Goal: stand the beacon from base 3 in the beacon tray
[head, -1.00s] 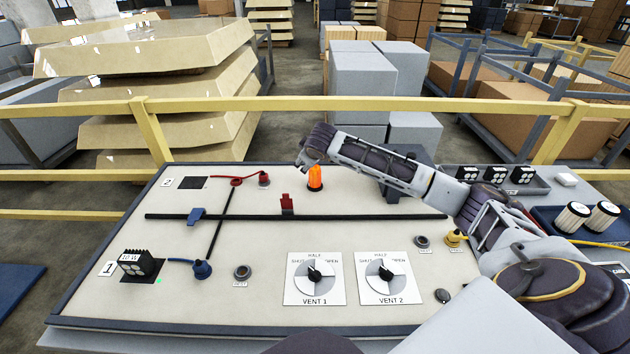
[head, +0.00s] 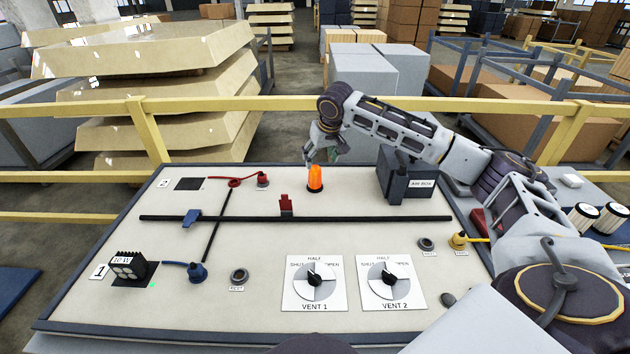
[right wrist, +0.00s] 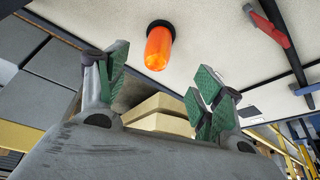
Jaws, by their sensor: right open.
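The orange beacon (head: 315,178) stands upright on a small dark base at the back middle of the panel; no number shows beside it. It also shows in the right wrist view (right wrist: 158,48), beyond the fingertips. My right gripper (head: 322,152) is open and empty, just above and behind the beacon in the head view. Its green-padded fingers (right wrist: 157,85) are spread wide, with the beacon apart from both. I cannot pick out the beacon tray; my right arm hides part of the right side. My left gripper is not in view.
The dark air box (head: 408,183) stands right of the beacon. A red lever (head: 286,205) on a dark rail is in front of it. A red plug (head: 262,180) and cable lie to the left. A yellow railing (head: 270,104) runs behind the panel.

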